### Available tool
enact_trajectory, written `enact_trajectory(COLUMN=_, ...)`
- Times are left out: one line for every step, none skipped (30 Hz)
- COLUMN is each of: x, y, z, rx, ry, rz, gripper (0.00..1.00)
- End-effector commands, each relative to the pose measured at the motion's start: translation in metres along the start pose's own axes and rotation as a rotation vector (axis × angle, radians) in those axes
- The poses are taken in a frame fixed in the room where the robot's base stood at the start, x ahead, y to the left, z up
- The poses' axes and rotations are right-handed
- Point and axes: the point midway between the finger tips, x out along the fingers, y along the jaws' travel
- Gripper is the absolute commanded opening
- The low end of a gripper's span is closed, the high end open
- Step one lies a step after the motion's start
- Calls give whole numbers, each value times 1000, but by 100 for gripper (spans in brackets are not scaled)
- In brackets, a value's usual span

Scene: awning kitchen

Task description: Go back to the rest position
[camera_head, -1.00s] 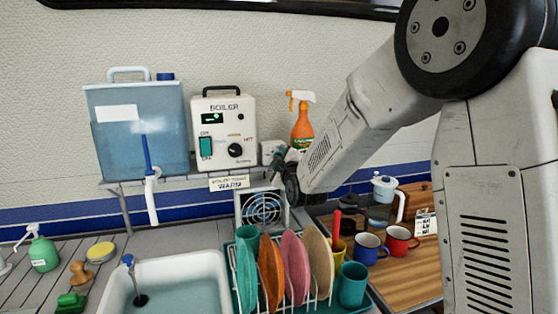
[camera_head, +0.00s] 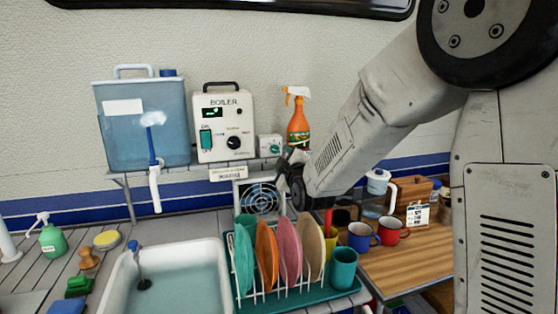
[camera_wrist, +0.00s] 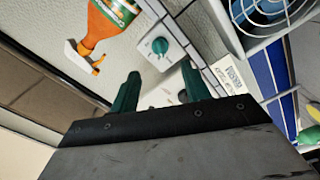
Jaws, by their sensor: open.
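My gripper (camera_wrist: 160,95) is open and empty in the wrist view, its two green fingers apart. Beyond the fingers is a small white box with a green knob (camera_wrist: 161,46), which also shows on the shelf in the head view (camera_head: 270,147). In the head view my arm comes down from the upper right, and its end is in front of the wall near the shelf's right end. The fingertips are small and dark there, above and right of the fan (camera_head: 261,197).
An orange spray bottle (camera_head: 298,122), the boiler (camera_head: 223,125) and a blue water tank (camera_head: 140,130) stand on the shelf. Below are a sink (camera_head: 209,255), a dish rack (camera_head: 300,297) with several plates, and mugs (camera_head: 362,237) on a wooden board (camera_head: 410,262).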

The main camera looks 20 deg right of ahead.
Motion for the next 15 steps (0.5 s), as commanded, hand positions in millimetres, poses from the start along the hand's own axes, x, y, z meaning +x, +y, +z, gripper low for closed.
enact_trajectory(x=0, y=0, z=0, rx=0, ry=0, rz=0, gripper=47)
enact_trajectory(x=0, y=0, z=0, rx=0, ry=0, rz=0, gripper=47)
enact_trajectory(x=0, y=0, z=0, rx=3, ry=-1, rz=-3, gripper=47)
enact_trajectory(x=-2, y=1, z=0, rx=7, ry=-4, rz=-8, gripper=47)
enact_trajectory(x=-3, y=2, z=0, rx=15, ry=-8, rz=-17, gripper=47)
enact_trajectory(x=-7, y=4, z=0, rx=33, ry=-18, rz=-36, gripper=47)
enact_trajectory(x=-11, y=4, z=0, rx=51, ry=-29, rz=-57, gripper=47)
enact_trajectory(x=-16, y=6, z=0, rx=75, ry=-42, rz=-81, gripper=47)
enact_trajectory(x=-25, y=7, z=0, rx=111, ry=-67, rz=-123, gripper=47)
enact_trajectory(x=-34, y=8, z=1, rx=144, ry=-90, rz=-160, gripper=47)
enact_trajectory(x=-44, y=8, z=1, rx=179, ry=-117, rz=-199, gripper=47)
enact_trajectory(x=-59, y=8, z=2, rx=229, ry=-158, rz=-254, gripper=47)
enact_trajectory(x=-72, y=7, z=4, rx=267, ry=-193, rz=-296, gripper=47)
enact_trajectory(x=-86, y=7, z=5, rx=305, ry=-229, rz=-336, gripper=47)
enact_trajectory(x=-105, y=6, z=8, rx=355, ry=-282, rz=-387, gripper=47)
